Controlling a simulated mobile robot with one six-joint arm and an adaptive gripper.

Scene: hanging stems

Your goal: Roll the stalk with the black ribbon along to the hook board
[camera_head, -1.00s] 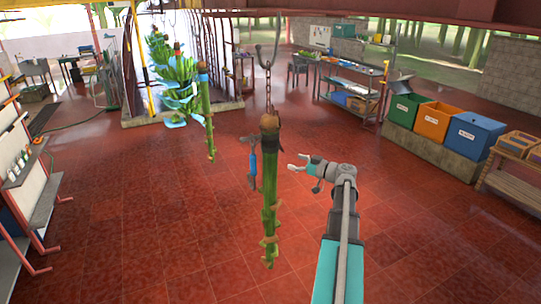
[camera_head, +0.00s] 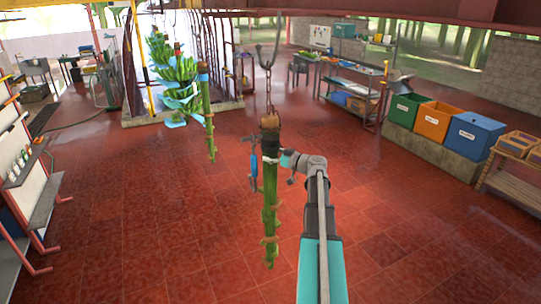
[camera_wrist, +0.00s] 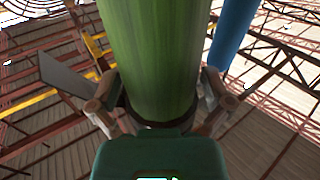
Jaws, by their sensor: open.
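The near green stalk (camera_head: 270,205) hangs upright from a chain and hook (camera_head: 267,60), with a brown top and brown scars down its length. A dark band, which looks like the black ribbon (camera_head: 271,138), wraps its upper part. My gripper (camera_head: 279,158) is at the stalk's upper part, just below that dark stretch. In the wrist view the green stalk (camera_wrist: 155,50) stands between the two spread fingers of my gripper (camera_wrist: 155,103), with a dark ring low on it near the palm. I cannot tell whether the fingers touch it. The hook board is not clearly identifiable.
A blue-handled tool (camera_head: 254,165) hangs just left of the stalk. Another stalk (camera_head: 207,115) and a green bunch (camera_head: 175,75) hang farther back left. Green, orange and blue bins (camera_head: 475,132) stand at right. The red tiled floor around the stalk is clear.

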